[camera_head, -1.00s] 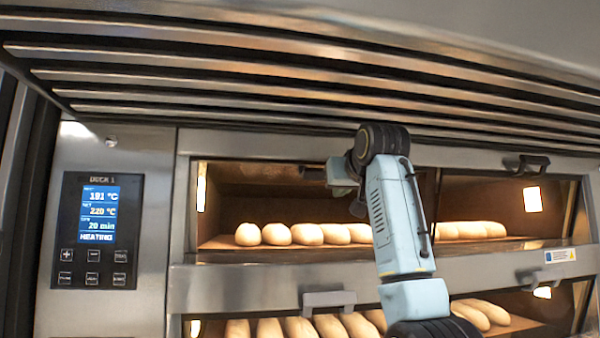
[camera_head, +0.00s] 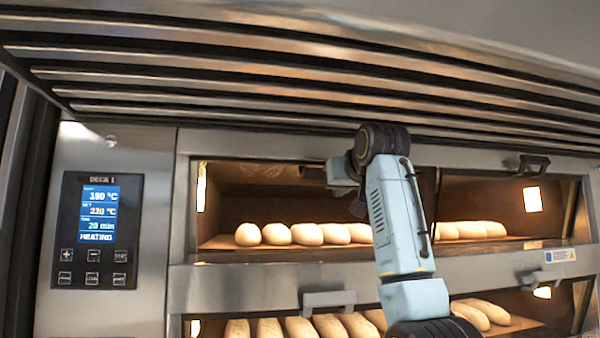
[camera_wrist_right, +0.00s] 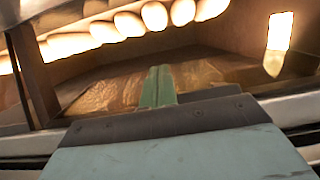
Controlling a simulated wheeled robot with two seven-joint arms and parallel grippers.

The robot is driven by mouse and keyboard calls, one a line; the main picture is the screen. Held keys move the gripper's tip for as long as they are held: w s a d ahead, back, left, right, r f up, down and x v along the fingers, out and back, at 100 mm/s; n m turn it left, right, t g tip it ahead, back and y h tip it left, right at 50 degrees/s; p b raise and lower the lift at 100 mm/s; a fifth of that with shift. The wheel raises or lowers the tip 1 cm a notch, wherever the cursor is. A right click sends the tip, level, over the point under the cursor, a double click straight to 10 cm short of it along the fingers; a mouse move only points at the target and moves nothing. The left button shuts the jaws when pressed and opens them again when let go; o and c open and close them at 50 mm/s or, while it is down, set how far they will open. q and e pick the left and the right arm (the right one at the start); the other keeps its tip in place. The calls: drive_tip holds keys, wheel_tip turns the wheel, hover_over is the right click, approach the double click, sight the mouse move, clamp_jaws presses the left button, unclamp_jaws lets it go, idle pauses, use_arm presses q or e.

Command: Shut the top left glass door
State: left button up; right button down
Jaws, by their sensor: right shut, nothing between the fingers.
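The top left glass door (camera_head: 270,190) is at the upper deck, in front of a row of pale loaves (camera_head: 306,234). It looks upright in its frame; I cannot tell whether a small gap is left. Its handle does not show clearly, and my right arm hides its right part. My right gripper (camera_head: 341,178) is at the upper part of this door, partly hidden by its own wrist. In the right wrist view the green fingers (camera_wrist_right: 158,86) are together and empty, with loaves and a lit lamp beyond. My left gripper is not in view.
The upper right door has a dark handle (camera_head: 530,164). A lower left door handle (camera_head: 328,301) sticks out below. A control panel (camera_head: 98,230) is on the left. A slatted metal hood (camera_head: 300,70) hangs over the ovens, close above my wrist.

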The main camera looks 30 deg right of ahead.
idle(0.3)
